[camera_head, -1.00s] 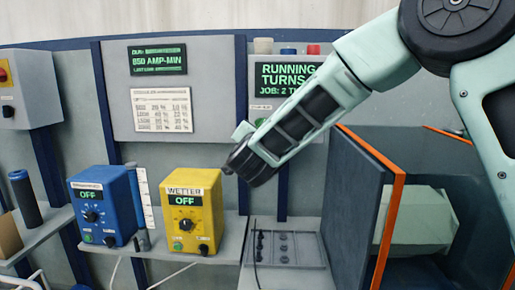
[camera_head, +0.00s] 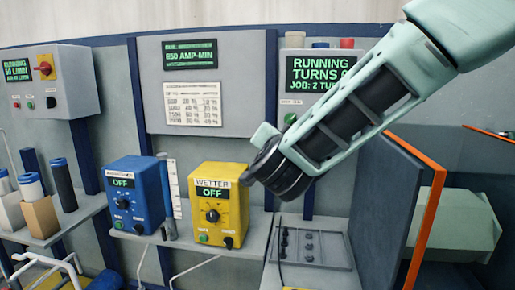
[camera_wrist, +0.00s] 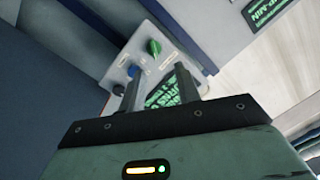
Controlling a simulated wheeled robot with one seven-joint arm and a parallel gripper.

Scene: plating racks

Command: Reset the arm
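My arm reaches in from the upper right in the head view, and its dark wrist end (camera_head: 278,172) is in front of the back panel, just right of the yellow WETTER box (camera_head: 218,205). My gripper's fingers are hidden in that view. In the wrist view my gripper (camera_wrist: 160,78) shows two dark fingers standing apart, with nothing held between them.
The yellow box and a blue box (camera_head: 135,195), both reading OFF, stand on a grey shelf. A rack tray (camera_head: 318,249) lies right of them. An orange-edged dark enclosure (camera_head: 385,195) stands at right, near my arm. A control box (camera_head: 45,82) hangs at left.

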